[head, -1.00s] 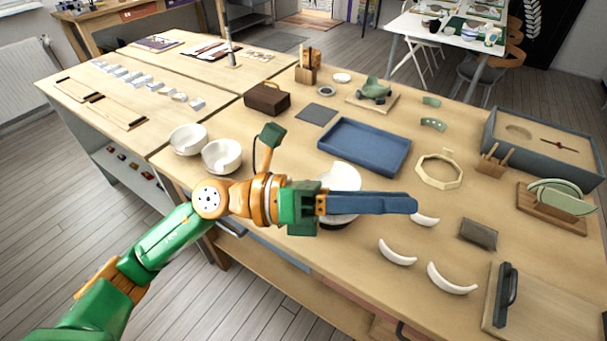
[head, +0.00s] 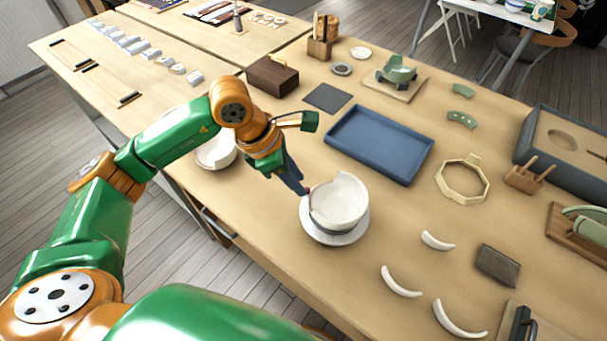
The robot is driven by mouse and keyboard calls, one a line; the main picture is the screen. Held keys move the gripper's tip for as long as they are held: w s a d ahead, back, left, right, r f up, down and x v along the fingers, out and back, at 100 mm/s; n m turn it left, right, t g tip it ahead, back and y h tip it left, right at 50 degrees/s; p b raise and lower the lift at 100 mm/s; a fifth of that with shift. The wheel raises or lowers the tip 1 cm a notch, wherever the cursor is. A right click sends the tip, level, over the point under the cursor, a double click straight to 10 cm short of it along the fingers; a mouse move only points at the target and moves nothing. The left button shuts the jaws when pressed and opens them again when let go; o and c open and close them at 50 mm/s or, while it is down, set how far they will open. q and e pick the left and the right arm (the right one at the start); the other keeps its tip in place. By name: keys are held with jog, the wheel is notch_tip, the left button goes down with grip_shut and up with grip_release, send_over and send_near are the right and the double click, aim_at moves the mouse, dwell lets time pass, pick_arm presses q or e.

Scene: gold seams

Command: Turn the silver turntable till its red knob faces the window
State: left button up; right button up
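The silver turntable (head: 323,236) sits on the wooden table with a white bowl (head: 338,202) on it. The bowl's rim is broken, with a gap at its upper left. A small reddish spot, perhaps the red knob (head: 309,189), shows at the turntable's upper left edge, beside my fingertips. My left gripper (head: 300,187) points down at that edge, its dark blue fingers seen edge-on. I cannot tell whether they are open or touch the knob. My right gripper is out of view. I see no window.
A blue tray (head: 379,144) lies behind the turntable. Curved white shards (head: 400,282) lie to its right, near a dark grey block (head: 498,264). Another white bowl (head: 216,152) stands left, partly behind my arm. The table just right of the turntable is clear.

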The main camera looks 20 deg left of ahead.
pick_arm(q)
jog(key=shift+x, duration=1.15)
jog(key=shift+w+f, duration=0.35)
jog(key=shift+w, duration=0.05)
jog(key=shift+s+r, duration=0.15)
jog(key=shift+s, duration=0.05)
grip_shut()
jog(key=shift+w, duration=0.1)
